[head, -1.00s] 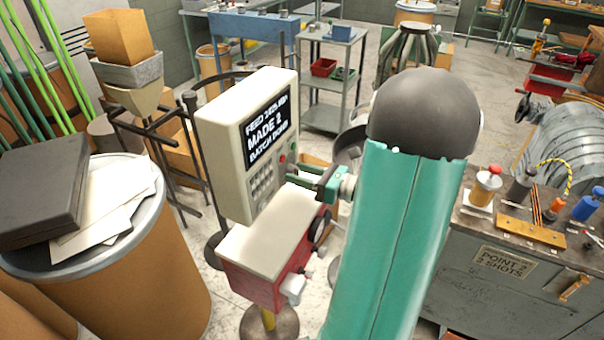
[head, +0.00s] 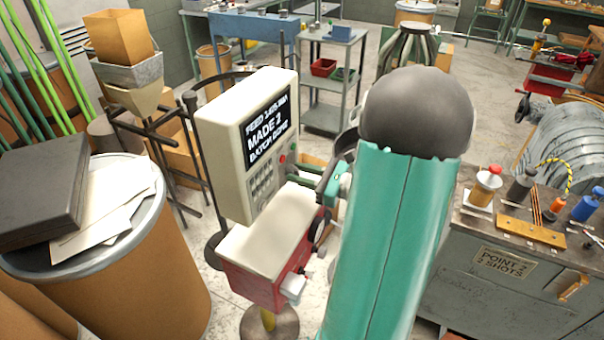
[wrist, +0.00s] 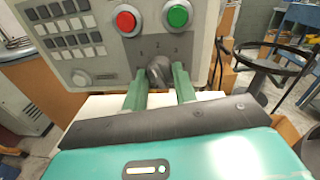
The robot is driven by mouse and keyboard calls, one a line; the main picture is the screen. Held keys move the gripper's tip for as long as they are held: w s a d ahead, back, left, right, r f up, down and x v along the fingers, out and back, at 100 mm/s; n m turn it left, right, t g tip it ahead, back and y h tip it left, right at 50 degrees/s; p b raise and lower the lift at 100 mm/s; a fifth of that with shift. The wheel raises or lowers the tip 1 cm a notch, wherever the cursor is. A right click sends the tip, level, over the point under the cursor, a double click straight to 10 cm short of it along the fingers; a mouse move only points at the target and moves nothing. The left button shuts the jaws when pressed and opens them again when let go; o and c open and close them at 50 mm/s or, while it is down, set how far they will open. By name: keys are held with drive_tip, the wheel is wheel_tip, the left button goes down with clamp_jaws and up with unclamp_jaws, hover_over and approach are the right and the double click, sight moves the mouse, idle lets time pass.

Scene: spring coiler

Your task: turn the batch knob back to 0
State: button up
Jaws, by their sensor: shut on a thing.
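The batch knob (wrist: 158,70) is a small dark knob low on the pale control panel (wrist: 70,20), with small numerals above it. In the wrist view it sits between the two green fingers of my gripper (wrist: 160,78), which is shut on it. The exact direction of its pointer is hard to tell. In the head view my gripper (head: 304,176) reaches the lower right of the panel's front, and the knob is hidden there. The screen (head: 266,130) reads "MADE 2" and "BATCH DONE".
A red button (wrist: 126,20) and a green button (wrist: 177,15) sit just above the knob. A red box with a pale top (head: 265,240) stands below the panel. A drum (head: 130,250) is at left.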

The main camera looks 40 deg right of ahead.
drive_tip(key=n, duration=0.7)
drive_tip(key=n+h, duration=0.1)
drive_tip(key=n, duration=0.5)
drive_tip(key=shift+n, duration=0.3)
idle(0.4)
drive_tip(key=o, duration=1)
drive_tip(key=shift+c, duration=0.2)
drive_tip(key=shift+r, duration=0.1)
drive_tip(key=shift+s, duration=0.1)
drive_tip(key=v, duration=1.3)
drive_tip(key=shift+s, duration=0.3)
